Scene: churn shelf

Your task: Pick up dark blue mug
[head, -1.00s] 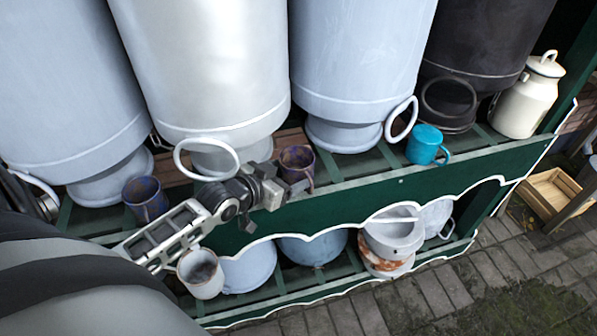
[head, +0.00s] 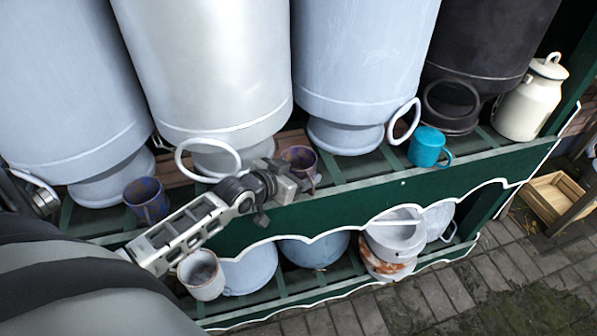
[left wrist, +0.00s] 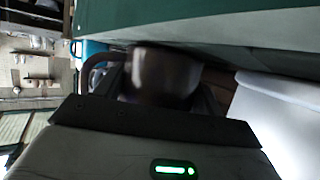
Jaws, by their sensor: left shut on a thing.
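A dark mug (head: 300,159) with a worn purple-brown and bluish surface stands near the front edge of the upper shelf. My left gripper (head: 294,183) is at its front side and shut on it. In the left wrist view the mug (left wrist: 165,75) looks dark brown, with its handle to the left; its lower part is hidden by the gripper. Another dark blue mug (head: 147,200) with brownish patches stands further left on the same shelf, apart from the gripper. My right gripper is not in view.
Large milk churns (head: 205,70) stand close behind the mugs. A turquoise mug (head: 427,147) and a cream can (head: 532,100) are to the right. The lower shelf holds a whitish mug (head: 201,274) and several pots. The green shelf front (head: 370,200) lies below the gripper.

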